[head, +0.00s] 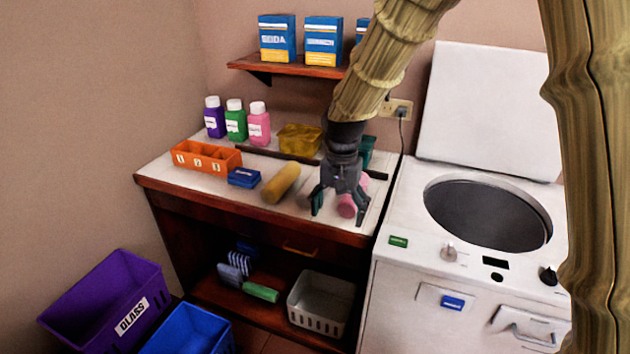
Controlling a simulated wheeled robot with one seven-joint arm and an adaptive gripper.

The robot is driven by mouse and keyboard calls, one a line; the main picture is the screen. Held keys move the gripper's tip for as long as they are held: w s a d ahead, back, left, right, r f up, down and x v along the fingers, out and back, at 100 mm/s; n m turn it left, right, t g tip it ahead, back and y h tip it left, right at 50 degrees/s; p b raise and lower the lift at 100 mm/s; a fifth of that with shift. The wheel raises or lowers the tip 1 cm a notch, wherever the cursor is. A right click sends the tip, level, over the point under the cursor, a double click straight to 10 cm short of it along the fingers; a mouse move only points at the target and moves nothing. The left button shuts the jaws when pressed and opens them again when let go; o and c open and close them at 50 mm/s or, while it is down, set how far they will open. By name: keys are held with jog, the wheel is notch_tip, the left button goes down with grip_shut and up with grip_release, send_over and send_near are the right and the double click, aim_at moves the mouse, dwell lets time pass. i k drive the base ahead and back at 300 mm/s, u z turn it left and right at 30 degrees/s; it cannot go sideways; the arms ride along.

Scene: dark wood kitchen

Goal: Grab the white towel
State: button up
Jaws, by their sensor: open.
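My gripper (338,205) is open, pointing down over the right part of the white-topped counter (217,187). Its fingers are spread just above or beside a pink roll (346,206), which they partly cover. A yellow roll (281,184) lies to the left of my gripper. I cannot clearly make out a white towel; the pale area between the yellow roll and my gripper blends with the white top, and my gripper hides part of the surface. I cannot tell whether the fingers touch anything.
An orange divided tray (206,157), a blue box (244,177), several bottles (236,122) and a yellow container (299,139) stand on the counter. An open-lidded washer (478,262) is at right. A shelf (290,67) hangs above. Purple (101,297) and blue bins (190,331) stand at lower left.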

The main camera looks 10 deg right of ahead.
aim_at(301, 200)
jog(key=i, duration=0.85)
